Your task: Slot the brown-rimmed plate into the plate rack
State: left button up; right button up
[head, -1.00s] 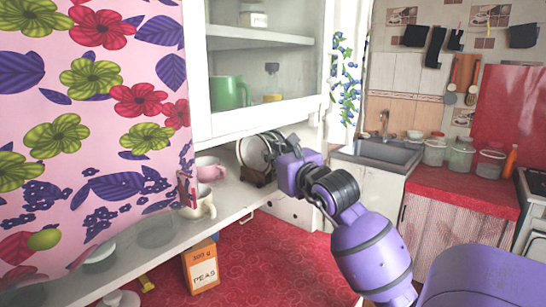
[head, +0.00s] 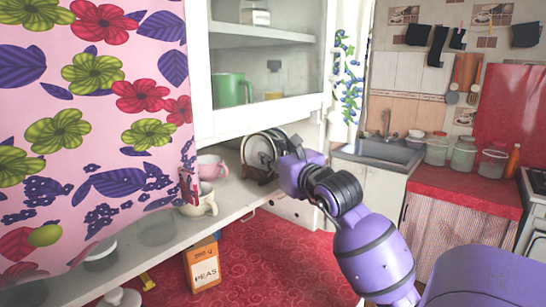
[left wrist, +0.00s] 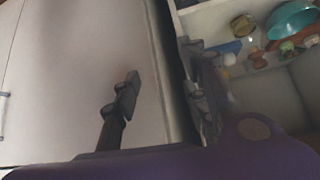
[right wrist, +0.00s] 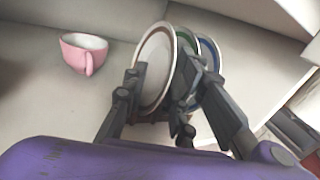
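The brown-rimmed plate (right wrist: 154,72) stands on edge in the right wrist view, beside a green-rimmed and a blue-rimmed plate. In the head view, plates (head: 258,152) stand upright in the dark plate rack (head: 261,178) under the wall cabinet; the rack is mostly hidden. My right gripper (right wrist: 162,76) is open, its fingers spread to either side of the brown-rimmed plate's near edge. It also shows just right of the plates in the head view (head: 282,166). My left gripper (left wrist: 160,88) is open and empty in the left wrist view, out of the head view.
A pink cup (right wrist: 84,52) stands left of the plates, with a cream cup (head: 200,203) nearer. The white cabinet (head: 262,119) hangs close above. A peas box (head: 202,265) stands below the shelf. A flowered cloth (head: 95,130) covers the left.

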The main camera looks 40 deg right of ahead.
jog(key=shift+s+a+f, duration=0.1)
jog(key=shift+s, duration=0.35)
jog(key=v, duration=1.1)
jog(key=shift+a, duration=0.1)
